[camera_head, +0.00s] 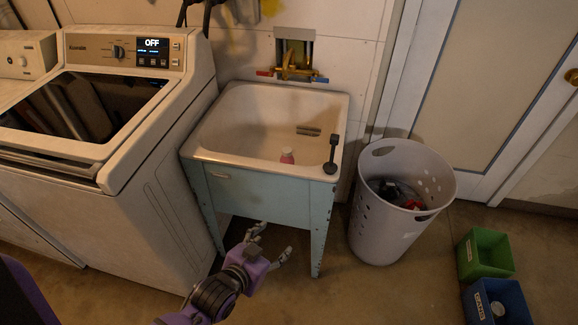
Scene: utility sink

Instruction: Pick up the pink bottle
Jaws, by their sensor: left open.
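The pink bottle (287,156) is small and stands inside the white basin of the utility sink (232,106), close to its front wall. Its lower part is hidden by the sink's front rim. My left gripper (272,243) is open and empty. It shows in front of the sink's pale blue cabinet, low in the picture and apart from the bottle. My right gripper does not show.
A washing machine (150,185) stands left of the sink. A tall laundry basket (385,222) stands right. Green (485,254) and blue (500,300) bins sit on the floor.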

